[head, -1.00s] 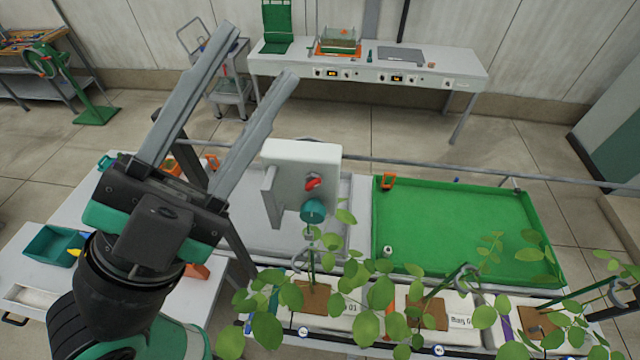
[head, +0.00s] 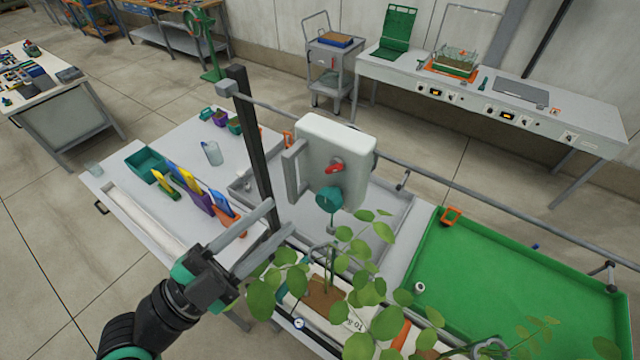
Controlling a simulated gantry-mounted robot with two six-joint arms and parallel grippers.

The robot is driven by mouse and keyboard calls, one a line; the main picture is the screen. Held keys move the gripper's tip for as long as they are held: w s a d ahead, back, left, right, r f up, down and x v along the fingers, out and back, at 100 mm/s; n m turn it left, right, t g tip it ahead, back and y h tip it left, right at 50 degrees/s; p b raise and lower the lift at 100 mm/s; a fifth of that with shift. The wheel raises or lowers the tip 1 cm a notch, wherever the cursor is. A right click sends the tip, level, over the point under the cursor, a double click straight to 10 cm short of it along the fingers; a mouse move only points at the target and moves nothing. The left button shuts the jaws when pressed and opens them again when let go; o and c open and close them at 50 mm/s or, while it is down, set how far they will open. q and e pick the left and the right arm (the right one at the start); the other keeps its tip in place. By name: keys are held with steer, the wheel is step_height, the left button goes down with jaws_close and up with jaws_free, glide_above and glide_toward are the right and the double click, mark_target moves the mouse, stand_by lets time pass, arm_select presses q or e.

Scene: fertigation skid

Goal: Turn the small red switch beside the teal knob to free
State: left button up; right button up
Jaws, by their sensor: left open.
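A small red switch (head: 335,167) sits on the front of a white box (head: 310,148) mounted near a dark post. The teal knob (head: 329,198) is just below the switch, on the same face. My left gripper (head: 269,232) is open and empty, below and to the left of the box, with its two grey fingers pointing up and right. It is apart from the switch and the knob. The switch's lettering, if any, is too small to read. My right gripper is not in view.
A dark post (head: 254,150) and a grey rail (head: 440,180) stand around the box. Leafy plants (head: 365,290) grow just below the knob. A green tray (head: 520,285) lies to the right. A white table (head: 140,205) with a teal bin (head: 146,163) is at left.

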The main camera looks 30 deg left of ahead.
mark_target(331, 172)
arm_select(q)
steer(key=x, duration=0.8)
steer(key=shift+w+d+r+p, duration=0.1)
steer(key=shift+w+r+p, duration=0.1)
steer(key=shift+p, duration=0.15)
steer(key=shift+w+d, duration=0.15)
steer(key=shift+w, duration=0.35)
jaws_close()
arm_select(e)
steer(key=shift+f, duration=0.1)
